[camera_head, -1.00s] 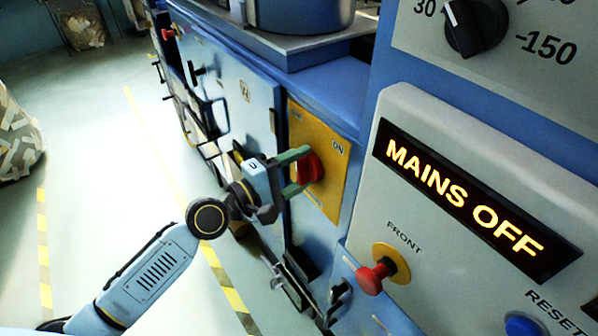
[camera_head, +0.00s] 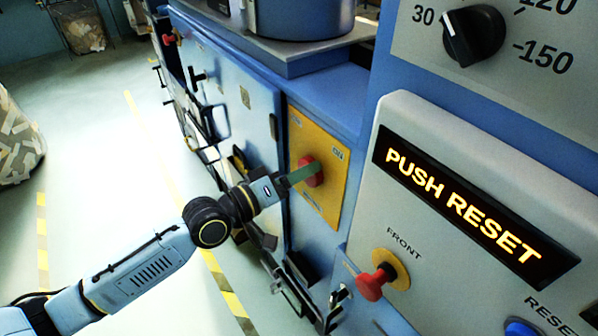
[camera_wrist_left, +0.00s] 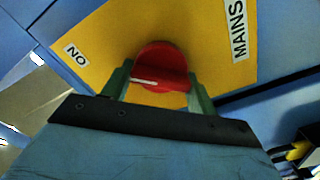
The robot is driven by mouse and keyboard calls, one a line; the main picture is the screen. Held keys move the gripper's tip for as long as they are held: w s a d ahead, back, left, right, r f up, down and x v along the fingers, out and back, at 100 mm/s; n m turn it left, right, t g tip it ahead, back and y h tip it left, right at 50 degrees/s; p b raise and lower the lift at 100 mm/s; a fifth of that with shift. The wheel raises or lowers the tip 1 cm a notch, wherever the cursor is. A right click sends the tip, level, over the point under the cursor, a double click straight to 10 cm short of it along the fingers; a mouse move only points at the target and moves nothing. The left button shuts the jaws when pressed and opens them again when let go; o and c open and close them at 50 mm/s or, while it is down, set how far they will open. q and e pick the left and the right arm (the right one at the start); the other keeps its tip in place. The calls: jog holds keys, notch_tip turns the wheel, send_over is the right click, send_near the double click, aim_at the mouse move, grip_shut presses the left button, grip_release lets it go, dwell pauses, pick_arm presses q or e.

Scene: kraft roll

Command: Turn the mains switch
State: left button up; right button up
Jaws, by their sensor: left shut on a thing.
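The red mains switch knob (camera_head: 309,172) sits on a yellow plate (camera_head: 325,200) on the blue cabinet side. My left gripper (camera_head: 300,174) is at the knob, its green fingers shut on it. In the left wrist view the red knob (camera_wrist_left: 162,68) with a white line lies between the two fingers (camera_wrist_left: 155,90). The plate (camera_wrist_left: 100,40) there carries the words MAINS and what looks like ON, seen turned. The lit display (camera_head: 465,210) reads PUSH RESET. My right gripper is not in view.
A red FRONT push button (camera_head: 374,281) and a blue RESET button (camera_head: 520,328) are on the panel at right. A black dial (camera_head: 474,35) is above. Open floor (camera_head: 100,190) with yellow-striped lines lies at left.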

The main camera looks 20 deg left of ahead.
pick_arm(q)
jog(key=shift+m, duration=0.6)
jog(key=o, duration=1)
jog(key=v, duration=1.3)
jog(key=shift+s+a, duration=0.15)
